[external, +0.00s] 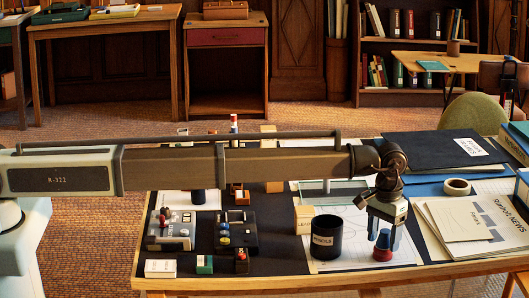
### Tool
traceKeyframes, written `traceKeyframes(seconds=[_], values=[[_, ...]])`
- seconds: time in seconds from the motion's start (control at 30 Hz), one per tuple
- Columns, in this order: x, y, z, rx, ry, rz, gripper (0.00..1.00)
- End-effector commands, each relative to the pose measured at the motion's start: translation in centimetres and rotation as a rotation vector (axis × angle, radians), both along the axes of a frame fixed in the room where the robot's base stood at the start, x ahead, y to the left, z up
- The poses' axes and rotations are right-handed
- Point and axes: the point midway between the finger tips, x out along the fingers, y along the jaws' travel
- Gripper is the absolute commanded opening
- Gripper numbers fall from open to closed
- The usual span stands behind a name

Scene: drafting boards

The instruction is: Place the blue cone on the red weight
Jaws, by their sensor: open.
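The blue cone (384,239) stands upright on the red weight (382,255) near the front edge of the desk, right of centre. The cone appears to rest on top of the weight. My gripper (385,243) points down from the end of the arm. Its fingers are open, one on each side of the cone, with a small gap seeming to show. The exact contact between cone and weight is too small to tell.
A black pencil cup (326,238) stands just left of the weight. A tape roll (456,187), papers (460,219) and a dark folder (440,149) lie to the right. Boxes with knobs (237,232) stand at left. A wooden block (303,219) is behind the cup.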

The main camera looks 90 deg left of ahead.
Motion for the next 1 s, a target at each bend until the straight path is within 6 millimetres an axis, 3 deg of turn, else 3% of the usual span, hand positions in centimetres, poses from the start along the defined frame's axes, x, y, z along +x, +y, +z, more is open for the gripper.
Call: traceKeyframes(seconds=[0.27,0.7,1.0], values=[[0.0,0.0,1.5,0.000,-0.001,0.000,0.67],[0.1,0.0,9.4,0.000,-0.001,0.000,0.67],[0.0,0.0,12.1,0.000,0.000,0.000,0.67]])
